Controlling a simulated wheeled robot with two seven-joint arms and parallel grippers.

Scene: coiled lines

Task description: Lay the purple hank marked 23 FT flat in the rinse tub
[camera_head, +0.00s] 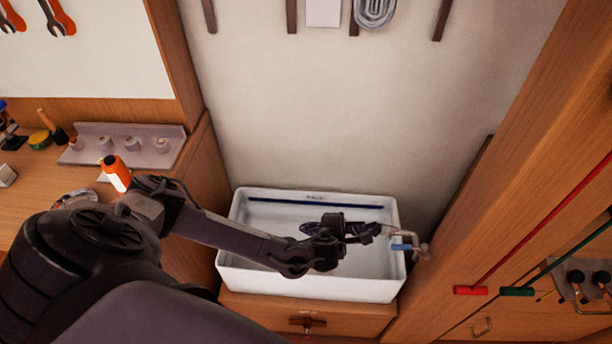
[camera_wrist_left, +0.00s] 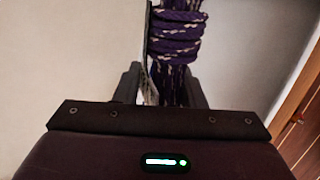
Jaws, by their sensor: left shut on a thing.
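The white rinse tub (camera_head: 310,284) stands on a wooden cabinet against the wall, with a dark blue line along its inner back wall. My left arm reaches over the tub from the left, and its gripper (camera_head: 352,229) is above the basin. In the left wrist view, my left gripper (camera_wrist_left: 168,85) is shut on a purple hank (camera_wrist_left: 176,42) with white flecks, wound with several wraps. The hank's marking is not readable. My right gripper is not in view.
A wooden panel rises close on the right. An orange bottle (camera_head: 116,172) and a rack with several knobs (camera_head: 130,143) sit on the left bench. A grey coil (camera_head: 374,12) hangs on the wall.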

